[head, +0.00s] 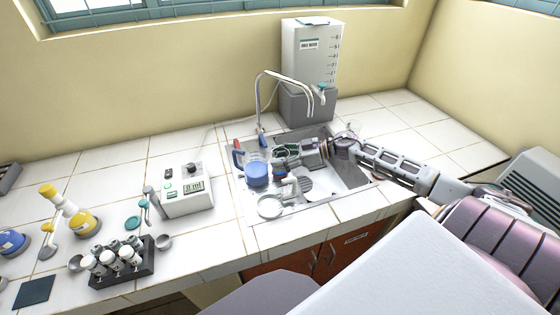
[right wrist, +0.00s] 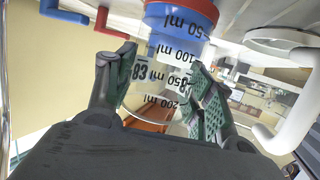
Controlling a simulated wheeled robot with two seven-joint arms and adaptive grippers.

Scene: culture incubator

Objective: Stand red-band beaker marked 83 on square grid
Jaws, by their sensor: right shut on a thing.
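The clear beaker marked 83 (right wrist: 165,72) fills the middle of the right wrist view, with black ml marks, a red band at the top of the picture and blue beside it. My right gripper (right wrist: 162,92) is shut on it, with one green finger pad on each side. In the head view my right gripper (head: 287,158) is over the sink and largely hides the beaker. I cannot tell if the beaker touches the sink floor. A dark flat square (head: 33,292) lies at the counter's lower left; no grid lines can be made out on it. My left gripper is not in view.
The sink (head: 345,170) also holds a blue vessel (head: 256,175) close left of the gripper and a white cup (head: 270,207). A tap (head: 285,82) arches above. A meter (head: 187,192), a vial rack (head: 140,265) and a yellow bottle (head: 85,222) stand left on the counter.

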